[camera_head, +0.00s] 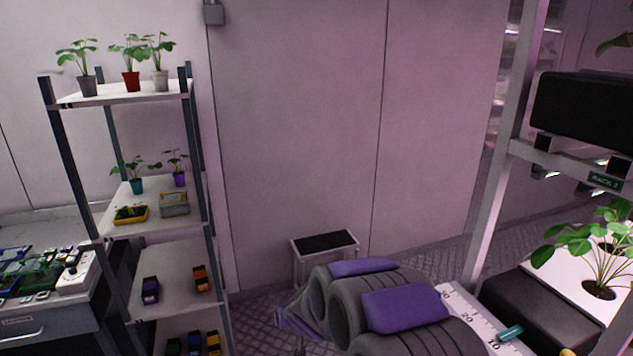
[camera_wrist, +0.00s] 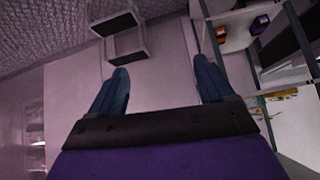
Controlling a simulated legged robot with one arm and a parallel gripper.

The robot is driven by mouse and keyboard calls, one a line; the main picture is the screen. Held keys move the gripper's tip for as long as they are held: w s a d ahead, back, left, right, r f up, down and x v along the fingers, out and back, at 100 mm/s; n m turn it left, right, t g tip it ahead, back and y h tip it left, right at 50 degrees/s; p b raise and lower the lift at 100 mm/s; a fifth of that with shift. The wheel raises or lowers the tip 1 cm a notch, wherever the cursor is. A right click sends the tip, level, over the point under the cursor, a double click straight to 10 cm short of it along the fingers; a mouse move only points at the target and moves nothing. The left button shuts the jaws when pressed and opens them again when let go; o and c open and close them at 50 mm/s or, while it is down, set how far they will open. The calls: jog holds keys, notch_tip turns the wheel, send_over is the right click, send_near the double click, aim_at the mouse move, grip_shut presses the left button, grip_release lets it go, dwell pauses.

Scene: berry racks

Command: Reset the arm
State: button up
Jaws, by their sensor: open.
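My gripper (camera_wrist: 165,82) shows in the wrist view with its two blue fingers spread wide apart. Nothing is between the fingers; only the pale wall shows behind the gap.
A shelf unit (camera_head: 140,245) with potted plants, baskets and small coloured items stands at left. A small step stool (camera_head: 325,243) is by the back wall. A rack (camera_head: 570,160) with a leafy plant (camera_head: 598,250) is close at right. A cluttered bench (camera_head: 45,310) is at far left.

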jog(key=s+d+r+g+y, duration=0.1)
jog(key=s+d+r+g, duration=0.1)
jog(key=s+r, duration=0.35)
jog(key=s+d+r+g+y, duration=0.1)
jog(key=s+d+r, duration=0.15)
jog(key=s, duration=0.65)
jog(key=s+d+r+m+g+h, duration=0.1)
jog(key=s+d, duration=0.4)
jog(key=s, duration=0.5)
jog(key=s+d+r+g+h, duration=0.1)
jog(key=s+d, duration=0.4)
jog(key=s, duration=0.5)
jog(key=s+d+r+m+g+h, duration=0.1)
jog(key=s+d+g, duration=0.3)
jog(key=s, duration=0.6)
jog(key=shift+s+d+r+m+g+h, duration=0.2)
jog(key=shift+d+r+m+g+h, duration=0.15)
jog(key=shift+d+h, duration=0.35)
